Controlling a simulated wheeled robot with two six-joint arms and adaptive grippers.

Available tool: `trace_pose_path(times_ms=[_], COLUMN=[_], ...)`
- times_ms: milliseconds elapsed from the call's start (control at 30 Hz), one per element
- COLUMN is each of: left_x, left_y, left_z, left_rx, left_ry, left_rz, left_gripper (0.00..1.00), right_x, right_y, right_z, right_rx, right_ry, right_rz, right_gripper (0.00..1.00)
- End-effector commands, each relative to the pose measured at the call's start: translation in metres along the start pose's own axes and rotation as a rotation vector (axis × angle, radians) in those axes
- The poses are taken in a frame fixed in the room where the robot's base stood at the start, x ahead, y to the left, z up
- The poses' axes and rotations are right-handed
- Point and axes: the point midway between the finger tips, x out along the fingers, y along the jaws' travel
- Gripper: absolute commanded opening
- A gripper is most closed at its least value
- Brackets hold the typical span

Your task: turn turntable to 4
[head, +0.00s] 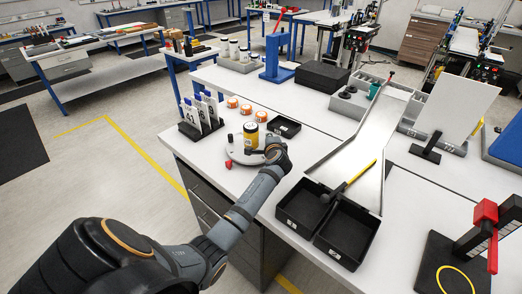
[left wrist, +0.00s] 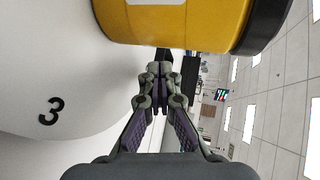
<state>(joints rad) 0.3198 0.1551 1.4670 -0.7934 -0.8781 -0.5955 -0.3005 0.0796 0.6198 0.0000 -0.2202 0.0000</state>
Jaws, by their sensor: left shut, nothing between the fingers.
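The white turntable (head: 236,153) sits near the table's left corner, with a red marker (head: 228,165) at its front edge. A yellow jar with a dark lid (head: 251,136) stands on it. In the left wrist view, the turntable's white surface (left wrist: 50,60) shows a black "3" (left wrist: 51,111), and the jar (left wrist: 175,20) fills the top. The other numerals cannot be read. My left gripper (left wrist: 158,72) is shut and empty, close beside the jar; I cannot tell whether it touches the jar or turntable. In the head view it is at the turntable's right side (head: 274,150). My right gripper is out of view.
Two black bins (head: 345,235) and a metal chute (head: 365,145) lie farther right.

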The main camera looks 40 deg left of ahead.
Motion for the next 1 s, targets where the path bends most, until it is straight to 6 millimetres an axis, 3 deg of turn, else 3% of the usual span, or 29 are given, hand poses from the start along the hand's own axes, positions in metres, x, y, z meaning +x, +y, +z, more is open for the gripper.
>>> trace_pose_path(times_ms=[33,267,300,433,800,1000], left_x=[-0.009,-0.03,-0.035,-0.06,-0.132,-0.149], left_y=[-0.013,-0.006,0.01,0.02,0.017,0.015], left_z=[0.003,0.007,0.008,0.017,0.043,0.049], left_rx=[0.023,0.115,0.113,0.111,0.109,0.107], left_ry=[0.06,0.35,0.356,0.352,0.35,0.348], left_rz=[-0.002,-0.002,-0.002,-0.004,-0.004,-0.004], left_gripper=[0.0,0.0,0.0,0.0,0.0,0.0], right_x=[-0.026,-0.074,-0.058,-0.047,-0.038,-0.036], right_y=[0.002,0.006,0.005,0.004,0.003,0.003], right_z=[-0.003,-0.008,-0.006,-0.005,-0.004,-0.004], right_rx=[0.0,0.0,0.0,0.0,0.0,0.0], right_ry=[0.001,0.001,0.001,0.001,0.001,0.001], right_rz=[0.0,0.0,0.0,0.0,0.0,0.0], right_gripper=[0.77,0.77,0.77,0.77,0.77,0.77])
